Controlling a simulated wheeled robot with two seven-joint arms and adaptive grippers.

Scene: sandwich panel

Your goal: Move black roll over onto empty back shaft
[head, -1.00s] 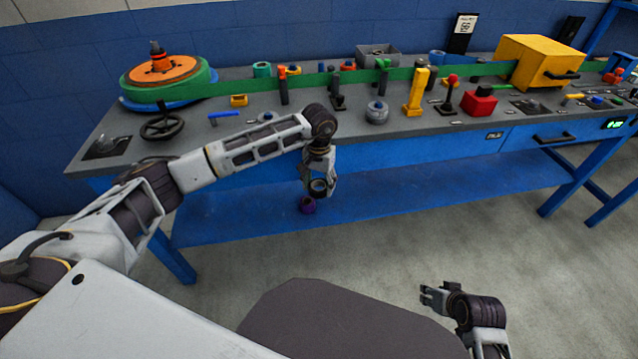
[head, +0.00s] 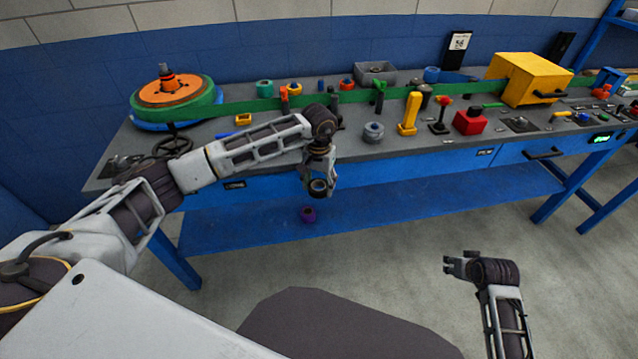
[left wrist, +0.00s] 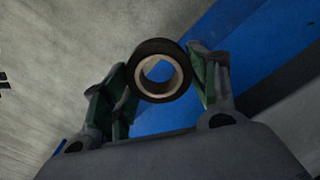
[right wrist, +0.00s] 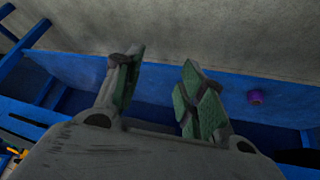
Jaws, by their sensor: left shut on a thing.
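The black roll (left wrist: 139,87) is a short dark ring with a pale inner core. It sits between the two fingers of my left gripper (left wrist: 160,85), which is shut on it. In the head view my left gripper (head: 318,182) holds the roll (head: 318,187) in front of the bench's blue front, below the top. A small blue peg (head: 321,85) stands bare in the back row, between coloured rolls; I cannot tell for sure that it is the empty back shaft. My right gripper (head: 460,265) is open and empty over the floor; its spread fingers show in the right wrist view (right wrist: 155,90).
A purple roll (head: 308,214) lies on the blue lower shelf (head: 400,198). On the bench top stand a teal roll (head: 264,88), a grey roll (head: 373,131), a yellow lever (head: 409,114), a red block (head: 469,122) and a grey bin (head: 375,73). A green belt (head: 240,107) runs across.

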